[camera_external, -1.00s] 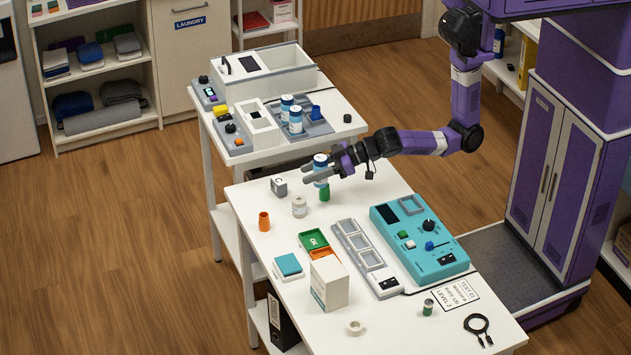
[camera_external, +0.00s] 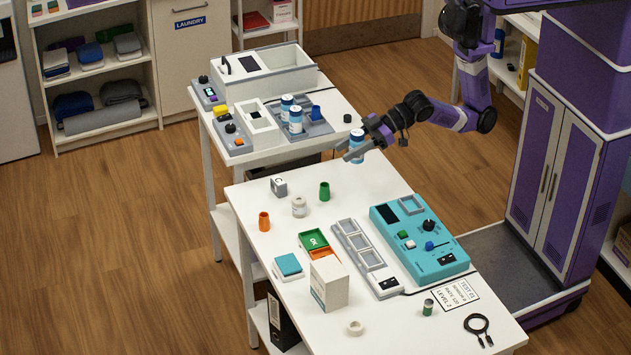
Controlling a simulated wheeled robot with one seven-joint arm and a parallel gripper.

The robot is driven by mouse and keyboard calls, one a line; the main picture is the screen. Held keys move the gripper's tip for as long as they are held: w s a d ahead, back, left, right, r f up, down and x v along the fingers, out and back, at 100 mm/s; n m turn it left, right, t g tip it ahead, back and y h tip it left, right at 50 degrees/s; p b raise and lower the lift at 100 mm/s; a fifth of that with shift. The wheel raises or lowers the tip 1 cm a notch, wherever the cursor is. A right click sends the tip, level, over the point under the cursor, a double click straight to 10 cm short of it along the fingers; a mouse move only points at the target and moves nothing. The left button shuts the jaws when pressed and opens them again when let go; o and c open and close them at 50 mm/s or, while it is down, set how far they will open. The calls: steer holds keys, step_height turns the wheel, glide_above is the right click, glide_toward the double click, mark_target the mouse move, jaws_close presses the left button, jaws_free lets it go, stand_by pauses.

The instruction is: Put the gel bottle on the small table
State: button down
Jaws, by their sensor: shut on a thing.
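A white and blue bottle (camera_external: 356,147), which looks like the gel bottle, is upright in my gripper (camera_external: 351,151). My gripper is shut on it and holds it over the far right edge of the front table (camera_external: 385,335); the exact height is hard to tell. The smaller table (camera_external: 312,153) at the back left, which looks like the small table, is to the left of my gripper.
A green cup (camera_external: 325,192), a white jar (camera_external: 299,207) and a teal device (camera_external: 430,262) stand on the front table.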

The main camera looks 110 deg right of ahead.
step_height(320, 180, down, 19)
steer(key=shift+r+b, duration=0.1)
steer(key=shift+b, duration=0.5)
steer(key=shift+f, duration=0.3)
steer(key=c, duration=0.9)
jaws_free()
steer(key=shift+r, duration=0.1)
steer(key=shift+o, duration=0.2)
steer(key=shift+r, duration=0.15)
steer(key=b+v, duration=0.1)
steer(key=v, duration=1.1)
steer(key=shift+b, duration=0.3)
steer(key=shift+s, duration=0.1)
